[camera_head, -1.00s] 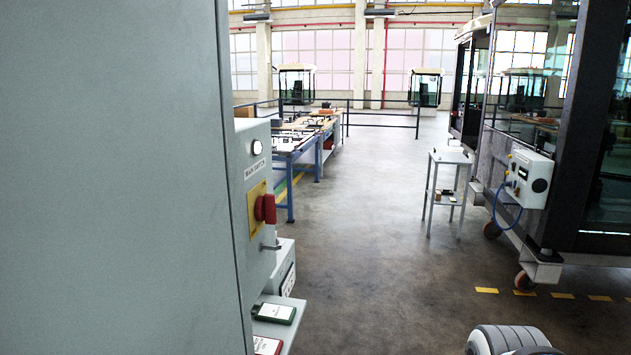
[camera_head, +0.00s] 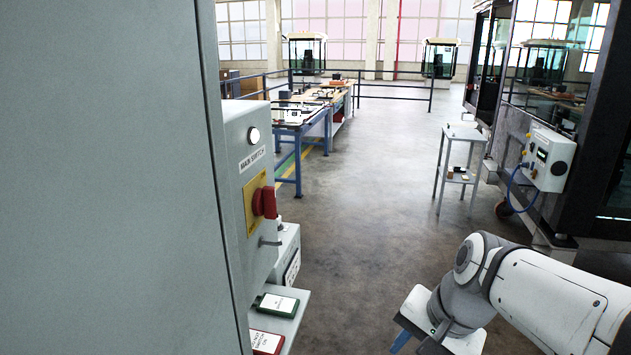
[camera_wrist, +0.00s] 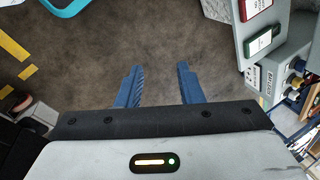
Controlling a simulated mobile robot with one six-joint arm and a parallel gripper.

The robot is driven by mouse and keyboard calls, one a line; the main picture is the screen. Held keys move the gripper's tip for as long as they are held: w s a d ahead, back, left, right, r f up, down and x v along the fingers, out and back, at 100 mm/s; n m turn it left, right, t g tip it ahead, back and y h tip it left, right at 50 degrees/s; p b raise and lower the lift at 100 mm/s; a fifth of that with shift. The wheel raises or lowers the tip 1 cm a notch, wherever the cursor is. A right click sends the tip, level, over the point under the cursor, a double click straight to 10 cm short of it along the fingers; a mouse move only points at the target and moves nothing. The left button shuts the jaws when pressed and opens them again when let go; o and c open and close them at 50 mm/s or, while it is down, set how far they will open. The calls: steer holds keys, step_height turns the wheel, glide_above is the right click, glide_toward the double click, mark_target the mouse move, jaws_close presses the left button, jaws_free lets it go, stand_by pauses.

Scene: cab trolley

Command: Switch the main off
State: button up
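The main switch is a red rotary handle (camera_head: 264,203) on a yellow plate (camera_head: 254,212). It is on the side of a grey box (camera_head: 239,150) labelled MAIN SWITCH, with a lit white lamp (camera_head: 253,136) above it. My gripper shows in the wrist view (camera_wrist: 157,80) with two blue fingers apart and nothing between them, over bare floor. In the head view my arm is at the lower right, well apart from the switch; only a bit of blue finger shows at the bottom. The red handle is not visible in the wrist view.
A small shelf (camera_head: 285,318) below the switch holds a green-edged card (camera_head: 279,304) and a red one (camera_head: 266,342). A large grey cabinet (camera_head: 110,180) fills the left. A cab with a white control box (camera_head: 549,160) stands right, beside a small trolley (camera_head: 460,150). Floor between is clear.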

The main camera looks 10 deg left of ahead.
steer(key=w+a+r+m+y+p, duration=0.3)
steer(key=w+a+r+m+y, duration=0.1)
steer(key=w+a+r+m, duration=0.35)
steer(key=m+y+p, duration=0.3)
steer(key=m+y, duration=0.3)
glide_toward(275, 195)
steer(key=a, duration=0.1)
steer(key=shift+g, duration=0.4)
steer(key=x, duration=0.7)
steer(key=shift+w+a+f+p, duration=0.2)
steer(key=shift+w+p, duration=0.15)
steer(key=shift+p, duration=0.05)
steer(key=shift+c, duration=0.3)
jaws_close()
steer(key=shift+d, duration=0.1)
